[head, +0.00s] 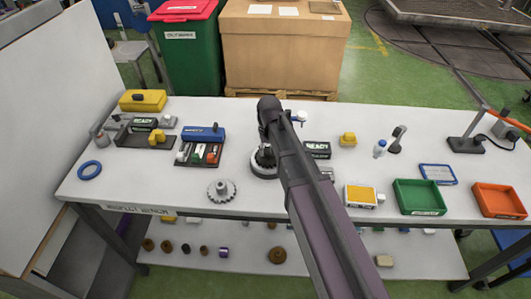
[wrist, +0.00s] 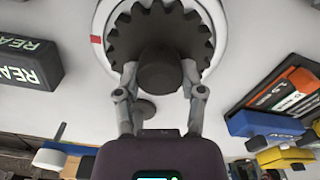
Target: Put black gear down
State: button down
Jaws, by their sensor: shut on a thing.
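The black gear (wrist: 124,36) has a toothed rim and a thick round hub. In the wrist view my gripper (wrist: 160,80) has a finger on each side of the hub and is shut on it. The gear is over a round white disc (wrist: 100,22) with a red mark; I cannot tell whether it touches the disc. In the head view the gear (head: 260,157) shows partly behind my arm, near the middle of the white bench (head: 120,187). My gripper is mostly hidden there.
A grey gear (head: 221,191) lies left of my arm. A black READY box (head: 318,150), a yellow-topped box (head: 360,196), a green tray (head: 419,197) and an orange tray (head: 498,201) are on the right.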

aim_at(269, 150)
jog(key=shift+f, duration=0.15)
jog(key=shift+c, duration=1)
grip_release()
jog(key=shift+r, duration=0.25)
notch_tip(269, 150, up, 12)
jog(key=p, duration=1.2)
jog(key=shift+f, duration=0.1)
jog(key=shift+s+d, duration=0.1)
